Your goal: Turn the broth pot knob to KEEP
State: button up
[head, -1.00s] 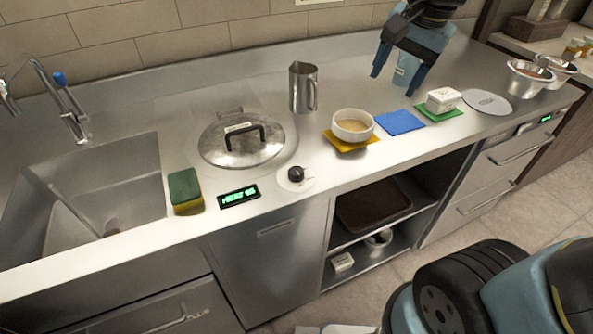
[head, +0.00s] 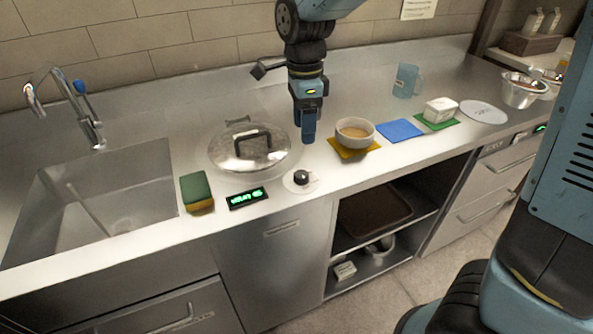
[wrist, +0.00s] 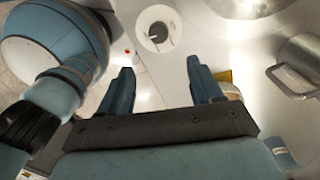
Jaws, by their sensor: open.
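The broth pot knob (head: 301,177) is a small black knob on a round white dial plate, at the counter's front edge in the head view. It also shows in the wrist view (wrist: 158,32), beyond my fingertips. The lidded broth pot (head: 250,148) is sunk in the counter behind it. A green-lit display (head: 247,198) sits left of the knob; its text is too small to read surely. My gripper (head: 308,138) points down above the counter, behind the knob and apart from it. In the wrist view its two fingers (wrist: 160,82) are spread and empty.
A bowl of broth (head: 354,132) on a yellow mat stands right of my gripper. A sponge (head: 196,190) lies by the sink. A blue mat (head: 399,129) lies farther right.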

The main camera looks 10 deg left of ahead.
aim_at(302, 174)
jog(key=f, duration=0.8)
jog(key=s+f, duration=0.1)
jog(key=f, duration=0.3)
jog(key=shift+a+f, duration=0.1)
jog(key=shift+f, duration=0.3)
jog(key=shift+c, duration=0.4)
